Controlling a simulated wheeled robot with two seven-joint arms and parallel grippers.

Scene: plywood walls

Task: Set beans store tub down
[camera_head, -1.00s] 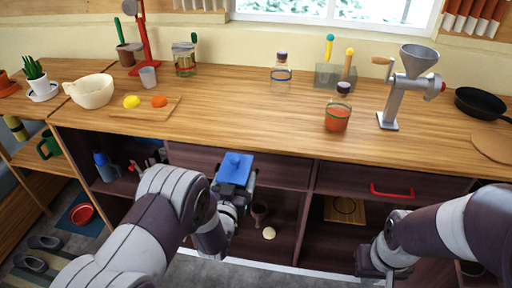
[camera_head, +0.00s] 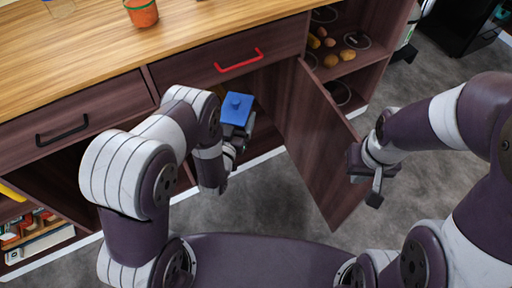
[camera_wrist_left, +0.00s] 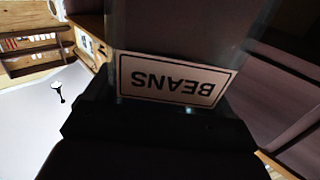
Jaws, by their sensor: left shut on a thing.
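The beans store tub has a blue lid (camera_head: 236,108) and is held in front of the cabinet in the head view. In the left wrist view its clear wall carries a white label reading BEANS (camera_wrist_left: 178,80), upside down in the picture. My left gripper (camera_head: 236,140) is shut on the tub below the lid; the lid and arm hide most of its fingers. My right gripper (camera_head: 370,180) is empty, at the right beside the open cabinet door; its jaw gap is hard to make out.
An open cabinet door (camera_head: 322,150) juts out between my grippers. Drawers with a red handle (camera_head: 238,61) and a black handle (camera_head: 62,130) lie under the wooden counter (camera_head: 90,60). Shelves at right hold several potatoes (camera_head: 347,55).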

